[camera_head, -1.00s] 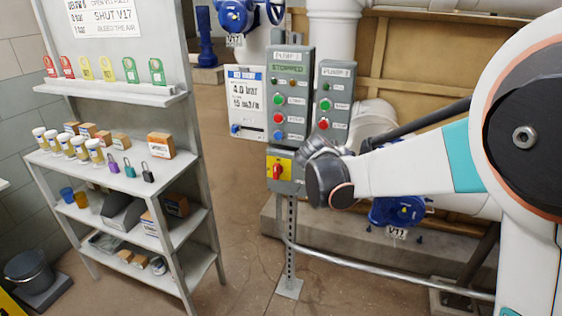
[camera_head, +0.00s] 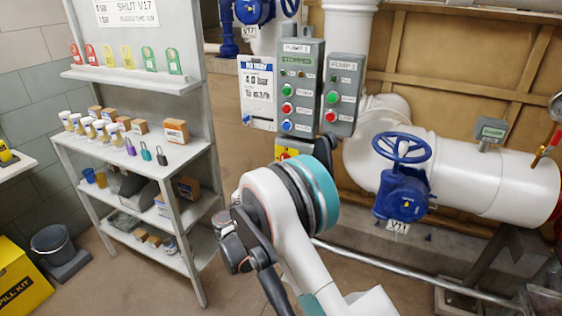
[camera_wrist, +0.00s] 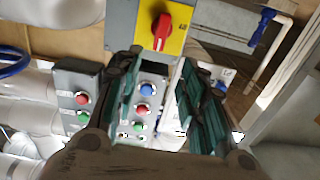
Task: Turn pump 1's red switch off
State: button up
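Pump 1's red switch (camera_wrist: 161,32) sits on a yellow plate (camera_wrist: 176,42) on a grey box in the wrist view. Its handle looks roughly in line with the picture's vertical, slightly tilted. In the head view my arm covers most of the switch, and only the top of the yellow plate (camera_head: 291,149) shows. Pump 1's grey panel (camera_head: 301,72) stands above it, with a green display that appears to read STOPPED. My gripper (camera_wrist: 158,72) is open and empty, its fingers apart, just short of the switch and not visibly touching it.
Pump 2's panel (camera_head: 344,94) is beside pump 1's panel. A blue valve wheel (camera_head: 402,148) on a white pipe (camera_head: 480,178) is to the right. A shelf (camera_head: 150,150) with tags, padlocks and boxes stands left. A yellow spill kit (camera_head: 18,280) is on the floor.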

aim_at(282, 159)
jog(key=b+x, duration=0.3)
jog(key=x, duration=1)
jog(key=shift+w+d+b, duration=0.1)
jog(key=shift+w+b, duration=0.25)
jog(key=shift+b, duration=0.05)
jog(key=shift+c, duration=0.6)
grip_shut()
